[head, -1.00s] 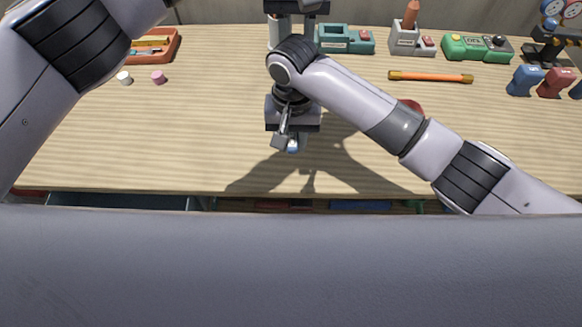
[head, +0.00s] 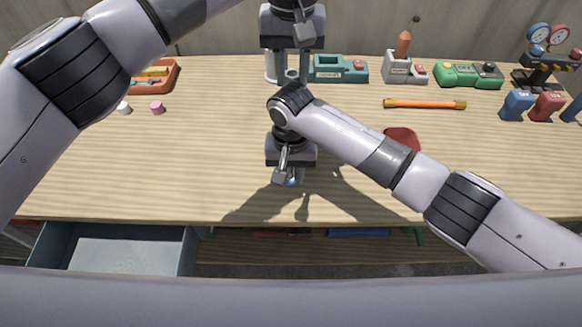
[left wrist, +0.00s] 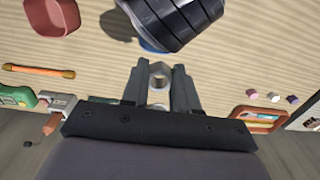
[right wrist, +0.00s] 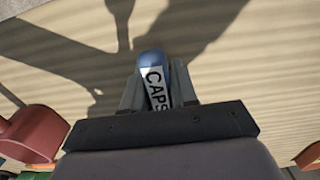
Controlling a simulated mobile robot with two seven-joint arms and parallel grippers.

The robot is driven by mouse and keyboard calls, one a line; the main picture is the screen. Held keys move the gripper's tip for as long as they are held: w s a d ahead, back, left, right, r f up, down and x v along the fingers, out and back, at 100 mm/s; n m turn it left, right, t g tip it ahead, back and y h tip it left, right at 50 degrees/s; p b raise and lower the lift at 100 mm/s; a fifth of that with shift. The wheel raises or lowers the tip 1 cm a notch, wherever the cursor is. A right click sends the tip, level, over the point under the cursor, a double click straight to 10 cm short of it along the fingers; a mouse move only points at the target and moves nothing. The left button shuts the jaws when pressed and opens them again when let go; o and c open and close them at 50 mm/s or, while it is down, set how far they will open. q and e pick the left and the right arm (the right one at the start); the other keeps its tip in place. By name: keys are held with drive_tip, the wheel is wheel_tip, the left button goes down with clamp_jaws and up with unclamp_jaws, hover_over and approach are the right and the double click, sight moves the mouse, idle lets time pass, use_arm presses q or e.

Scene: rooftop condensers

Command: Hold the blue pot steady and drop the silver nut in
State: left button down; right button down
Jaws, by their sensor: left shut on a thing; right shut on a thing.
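The blue pot (right wrist: 152,62), with a white label reading CAPS, is between the fingers of my right gripper (right wrist: 158,92), which is shut on it. In the head view a bit of the pot (head: 292,182) shows below my right gripper, near the table's front. The silver nut (left wrist: 159,73) is held between the fingertips of my left gripper (left wrist: 160,84), above the table. In the head view my left gripper (head: 287,68) is farther back than the right one. My right forearm hides the space between them, and the nut cannot be made out there.
A red bowl (head: 402,138) and an orange rod (head: 425,104) lie to the right. Teal (head: 338,69), grey and green devices line the back. An orange tray (head: 160,76) and small caps (head: 157,108) are at left. An open drawer (head: 120,258) is below the front edge.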

drive_tip(key=shift+f, duration=0.4)
idle(0.5)
drive_tip(key=c, duration=0.8)
unclamp_jaws()
drive_tip(key=c, duration=0.9)
